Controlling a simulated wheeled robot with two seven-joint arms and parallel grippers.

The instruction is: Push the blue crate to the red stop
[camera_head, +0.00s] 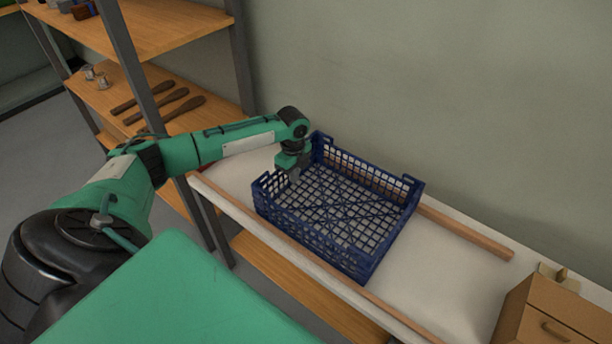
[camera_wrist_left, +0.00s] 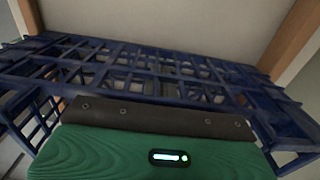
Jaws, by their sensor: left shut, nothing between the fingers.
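The blue crate (camera_head: 345,215), an open lattice box, stands upright on a pale bench top (camera_head: 440,280) between two wooden rails. My left gripper (camera_head: 292,174) points down at the crate's left end, at the low part of its wall. It is shut and empty; I cannot tell whether it touches the crate. In the left wrist view the crate's lattice (camera_wrist_left: 190,68) spans the picture beyond my green gripper body, and the fingertips are hidden. A small reddish patch (camera_head: 206,168) shows below my left forearm; I cannot tell whether it is the red stop. My right gripper is not in view.
The far rail (camera_head: 465,232) and near rail (camera_head: 395,318) run along the bench. Bare bench top lies right of the crate, up to a wooden drawer box (camera_head: 560,315). Shelves (camera_head: 165,30) with brushes (camera_head: 178,112) stand at the left. A wall is behind.

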